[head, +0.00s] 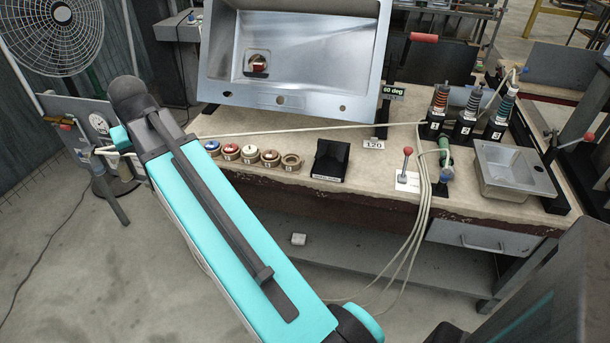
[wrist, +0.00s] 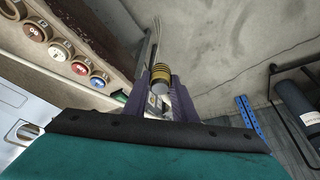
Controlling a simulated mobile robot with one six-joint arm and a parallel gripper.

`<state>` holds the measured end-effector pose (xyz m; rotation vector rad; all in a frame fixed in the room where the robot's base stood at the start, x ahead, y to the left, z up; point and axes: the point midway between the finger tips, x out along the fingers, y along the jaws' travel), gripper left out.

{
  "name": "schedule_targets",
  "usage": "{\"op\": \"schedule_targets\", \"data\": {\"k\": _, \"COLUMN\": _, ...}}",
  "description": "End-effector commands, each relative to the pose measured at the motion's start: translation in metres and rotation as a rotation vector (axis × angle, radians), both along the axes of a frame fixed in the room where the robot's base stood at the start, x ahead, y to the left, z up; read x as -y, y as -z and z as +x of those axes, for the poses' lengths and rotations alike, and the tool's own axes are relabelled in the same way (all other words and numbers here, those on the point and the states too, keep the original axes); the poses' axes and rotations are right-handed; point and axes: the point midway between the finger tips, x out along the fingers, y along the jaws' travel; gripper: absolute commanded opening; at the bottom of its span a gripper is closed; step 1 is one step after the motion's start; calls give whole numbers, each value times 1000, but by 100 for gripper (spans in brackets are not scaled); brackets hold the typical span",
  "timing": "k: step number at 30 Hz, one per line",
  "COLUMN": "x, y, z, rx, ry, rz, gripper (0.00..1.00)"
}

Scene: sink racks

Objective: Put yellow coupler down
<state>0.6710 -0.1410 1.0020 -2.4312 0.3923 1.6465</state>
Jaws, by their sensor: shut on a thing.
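The yellow coupler (wrist: 159,72), ringed with dark bands, sits between the purple fingers of my gripper (wrist: 162,92) in the wrist view. My gripper is shut on it, with bare floor behind it in that view. In the head view my arm hides the gripper and the yellow coupler. A row of round couplers or holders lies along the bench front: a blue one (head: 212,146), a red one (head: 231,151), a white-centred one (head: 250,154) and brown ones (head: 291,161). The row also shows at the upper left of the wrist view.
A black angled holder (head: 330,160) stands right of the row on the bench (head: 395,220). A large tilted steel sink (head: 290,55) is behind. Cables (head: 415,205) hang over the bench front. Several banded posts (head: 470,112) and a small basin (head: 512,170) stand at the right.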

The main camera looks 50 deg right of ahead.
Motion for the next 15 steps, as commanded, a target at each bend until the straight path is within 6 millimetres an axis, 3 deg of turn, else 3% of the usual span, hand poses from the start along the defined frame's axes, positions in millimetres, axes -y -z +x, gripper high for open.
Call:
{"op": "schedule_targets", "data": {"k": 3, "x": 40, "y": 13, "z": -16, "rx": -2, "ry": 96, "rz": 0, "gripper": 0}}
{"op": "schedule_targets", "data": {"k": 15, "x": 155, "y": 42, "z": -81, "rx": -9, "ry": 402, "rz": 2, "gripper": 0}}
